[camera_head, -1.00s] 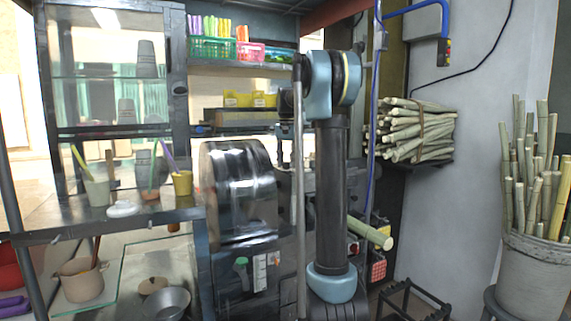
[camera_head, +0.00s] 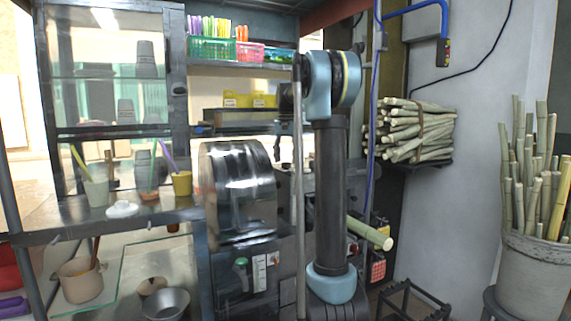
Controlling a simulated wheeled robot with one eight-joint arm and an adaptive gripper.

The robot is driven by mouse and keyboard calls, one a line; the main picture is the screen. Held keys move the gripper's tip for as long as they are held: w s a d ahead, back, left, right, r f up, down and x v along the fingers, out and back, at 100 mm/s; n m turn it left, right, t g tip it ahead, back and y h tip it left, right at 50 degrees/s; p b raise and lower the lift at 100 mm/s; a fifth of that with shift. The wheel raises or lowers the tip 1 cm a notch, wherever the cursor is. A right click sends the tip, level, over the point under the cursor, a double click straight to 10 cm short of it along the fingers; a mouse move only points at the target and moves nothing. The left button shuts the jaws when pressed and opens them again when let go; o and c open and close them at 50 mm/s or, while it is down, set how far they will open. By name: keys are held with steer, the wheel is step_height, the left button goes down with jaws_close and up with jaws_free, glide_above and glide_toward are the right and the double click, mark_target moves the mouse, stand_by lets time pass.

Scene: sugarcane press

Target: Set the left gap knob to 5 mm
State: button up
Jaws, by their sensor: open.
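The sugarcane press (camera_head: 240,195) stands in the middle, with a shiny dark drum cover above a dark body. A small green knob-like part (camera_head: 241,262) sits on its front, left of a narrow white label or scale (camera_head: 259,273). I cannot tell whether this is the left gap knob, and no setting is readable. My arm, with blue joints and a dark upright link, stands in front of the press's right side and hides part of it. I cannot make out my gripper; a dark part shows beside the upper joint.
A cane stalk (camera_head: 370,233) sticks out to the right behind my arm. A glass-topped counter holds a pot (camera_head: 80,281) and a metal bowl (camera_head: 166,303) at left. Bundled cane (camera_head: 417,130) lies on a wall shelf. A bucket of cane (camera_head: 533,272) stands at right.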

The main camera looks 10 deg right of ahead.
step_height(320, 180, up, 10)
stand_by(0.5)
steer(key=s+f+n, duration=0.1)
steer(key=s+f, duration=0.4)
steer(key=s, duration=0.3)
steer(key=s+f+n+t, duration=0.1)
steer(key=s+f, duration=0.3)
steer(key=s, duration=0.4)
steer(key=s+f+n, duration=0.1)
steer(key=s+f, duration=0.4)
steer(key=s, duration=0.4)
steer(key=s+f+n, duration=0.1)
steer(key=s+f, duration=0.8)
steer(key=f, duration=0.3)
steer(key=s+f+n+t, duration=0.1)
steer(key=s+f, duration=0.9)
steer(key=f, duration=0.2)
steer(key=shift+s+f+n, duration=0.15)
steer(key=shift+f+n, duration=0.15)
